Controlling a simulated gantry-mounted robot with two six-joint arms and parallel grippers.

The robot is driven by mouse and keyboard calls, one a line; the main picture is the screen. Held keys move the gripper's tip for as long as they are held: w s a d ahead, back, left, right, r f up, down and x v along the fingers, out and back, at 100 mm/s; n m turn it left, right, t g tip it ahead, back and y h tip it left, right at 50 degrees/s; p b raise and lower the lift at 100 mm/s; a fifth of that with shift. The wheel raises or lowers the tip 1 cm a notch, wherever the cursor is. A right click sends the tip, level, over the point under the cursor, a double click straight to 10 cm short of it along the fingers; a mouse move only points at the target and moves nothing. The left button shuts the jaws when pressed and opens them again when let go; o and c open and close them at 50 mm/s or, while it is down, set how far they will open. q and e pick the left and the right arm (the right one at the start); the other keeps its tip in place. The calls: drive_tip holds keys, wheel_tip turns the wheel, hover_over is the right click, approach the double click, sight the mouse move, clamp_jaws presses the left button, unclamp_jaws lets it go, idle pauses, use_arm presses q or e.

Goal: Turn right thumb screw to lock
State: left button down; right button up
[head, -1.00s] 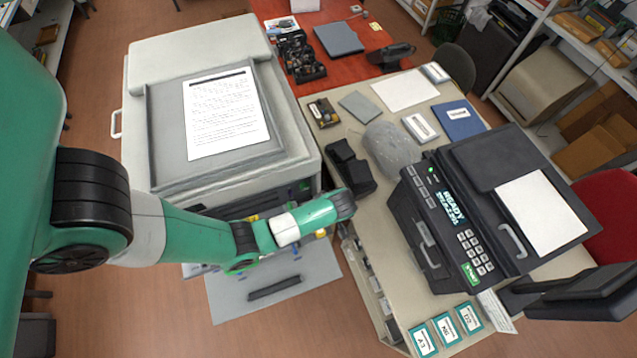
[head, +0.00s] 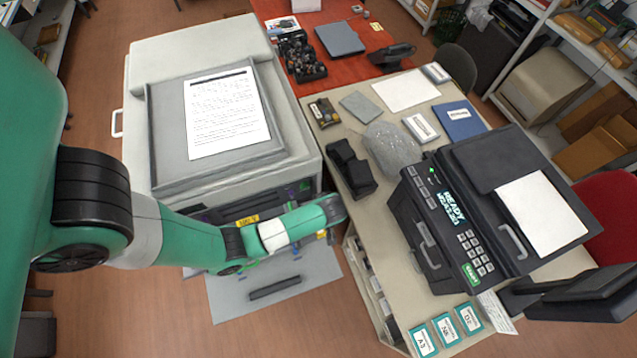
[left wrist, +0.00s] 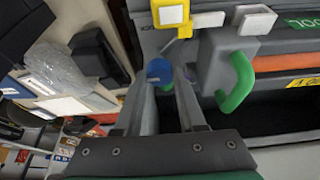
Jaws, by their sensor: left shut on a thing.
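A round blue thumb screw (left wrist: 159,72) sits at the front of the grey machine and shows between my fingertips in the left wrist view. My left gripper (left wrist: 161,80) is shut on this screw, with one grey finger on each side of it. In the head view my left wrist covers the screw and the fingers at the front right of the large printer (head: 290,110). My right gripper is not in view.
The beige desk (head: 375,235) with the black printer (head: 440,240) stands close to the right of my wrist. A black part (head: 350,168) lies near the desk's left edge. A grey open panel (head: 235,298) lies below my arm.

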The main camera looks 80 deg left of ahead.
use_arm(q)
drive_tip(key=m+t, duration=0.1)
drive_tip(key=m, duration=0.2)
drive_tip(key=shift+s+m+t, duration=0.15)
drive_tip(key=shift+m+t, duration=0.15)
drive_tip(key=shift+m+t+h, duration=0.3)
drive_tip(key=shift+m+t, duration=0.3)
drive_tip(key=shift+m, duration=1.2)
drive_tip(key=shift+c, duration=2.4)
unclamp_jaws()
drive_tip(key=shift+r, duration=0.1)
